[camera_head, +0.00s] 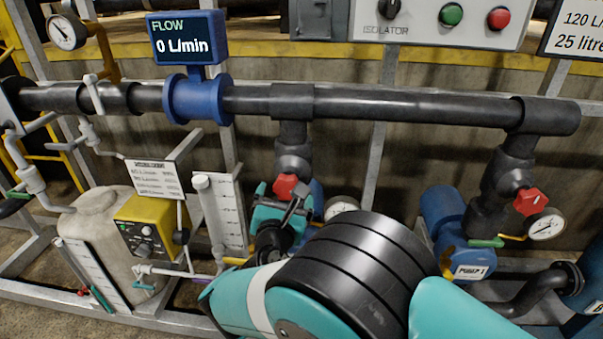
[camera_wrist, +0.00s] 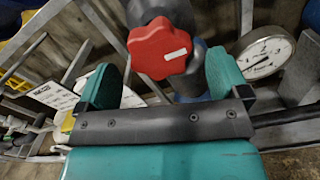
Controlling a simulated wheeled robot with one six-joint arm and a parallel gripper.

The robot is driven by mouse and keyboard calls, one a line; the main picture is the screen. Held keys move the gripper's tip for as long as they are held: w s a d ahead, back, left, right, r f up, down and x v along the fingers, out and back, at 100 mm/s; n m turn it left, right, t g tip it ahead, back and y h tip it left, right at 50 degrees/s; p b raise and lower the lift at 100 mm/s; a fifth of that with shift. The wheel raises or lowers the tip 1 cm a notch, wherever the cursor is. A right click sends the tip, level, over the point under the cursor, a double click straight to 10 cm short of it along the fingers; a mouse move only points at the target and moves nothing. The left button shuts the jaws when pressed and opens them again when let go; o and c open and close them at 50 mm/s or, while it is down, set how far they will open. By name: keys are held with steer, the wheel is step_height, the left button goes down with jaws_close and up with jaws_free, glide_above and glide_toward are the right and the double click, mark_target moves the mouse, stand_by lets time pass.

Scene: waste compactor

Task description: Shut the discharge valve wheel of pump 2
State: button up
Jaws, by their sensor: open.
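A red lobed valve wheel (camera_head: 286,186) sits on the black vertical pipe of the left pump. In the wrist view the wheel (camera_wrist: 160,48) shows a white mark right of its centre, tilted slightly up to the right. My gripper (camera_head: 281,199) is close in front of this wheel. Its teal fingers (camera_wrist: 163,68) are open and empty, one on either side of the wheel in the picture; I see no contact. My arm hides most of the left pump and any label. A second red wheel (camera_head: 531,202) is at the right, above a blue pump labelled PUMP 1 (camera_head: 470,271).
A pressure gauge (camera_wrist: 265,52) stands close right of the wheel. A thick black pipe (camera_head: 400,106) runs above, with a blue flow meter (camera_head: 188,40) reading 0 L/min. A graduated white panel (camera_head: 230,215), yellow dosing unit (camera_head: 150,228) and pale tank (camera_head: 95,235) stand left.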

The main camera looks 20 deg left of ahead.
mark_target(286, 193)
steer(key=x, duration=0.5)
steer(key=shift+s, duration=0.1)
steer(key=c, duration=0.9)
